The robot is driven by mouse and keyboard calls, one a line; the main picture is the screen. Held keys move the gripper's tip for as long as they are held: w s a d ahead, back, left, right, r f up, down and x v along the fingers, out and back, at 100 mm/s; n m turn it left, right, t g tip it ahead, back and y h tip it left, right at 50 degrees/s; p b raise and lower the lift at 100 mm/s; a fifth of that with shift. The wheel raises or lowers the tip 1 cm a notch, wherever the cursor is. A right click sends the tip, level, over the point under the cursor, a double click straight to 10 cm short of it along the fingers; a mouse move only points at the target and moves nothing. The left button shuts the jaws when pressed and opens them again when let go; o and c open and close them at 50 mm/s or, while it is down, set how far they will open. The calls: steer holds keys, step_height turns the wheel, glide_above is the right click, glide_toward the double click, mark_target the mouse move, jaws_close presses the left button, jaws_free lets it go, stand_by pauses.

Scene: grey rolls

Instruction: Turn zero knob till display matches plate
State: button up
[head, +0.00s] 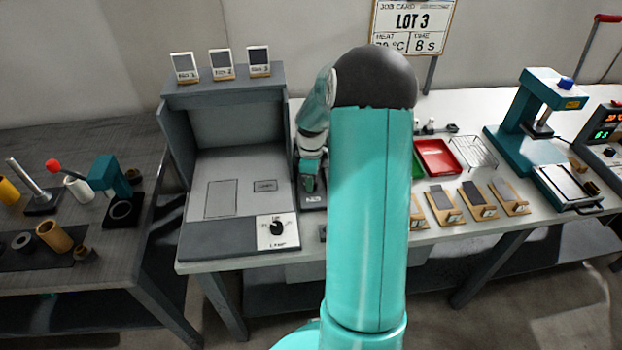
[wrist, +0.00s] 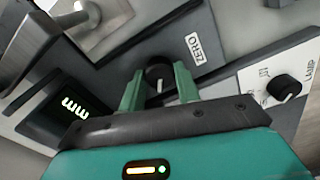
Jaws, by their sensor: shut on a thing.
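The zero knob (wrist: 158,74) is a dark round knob with a pale mark, beside a white ZERO label (wrist: 194,49) in the wrist view. My gripper (wrist: 158,86) has its two green fingers on either side of the knob, shut on it. The display (wrist: 74,104) is a dark window with pale green characters, partly cut off by my gripper body; I cannot read a value. In the head view my gripper (head: 309,182) reaches down over the small grey instrument (head: 313,201), and my arm hides much around it. I cannot make out the plate's marking.
A lamp knob (wrist: 284,88) on a white panel is close right of my gripper; it also shows in the head view (head: 277,228). The grey booth (head: 228,120) stands left of my arm. Metal parts (wrist: 100,18) of the instrument are near the upper left.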

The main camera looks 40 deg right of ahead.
steer(key=shift+w+n, duration=0.1)
steer(key=shift+n, duration=0.2)
steer(key=o, duration=0.7)
step_height(320, 180, up, 14)
steer(key=shift+f, duration=0.1)
steer(key=shift+s, duration=0.2)
stand_by(0.7)
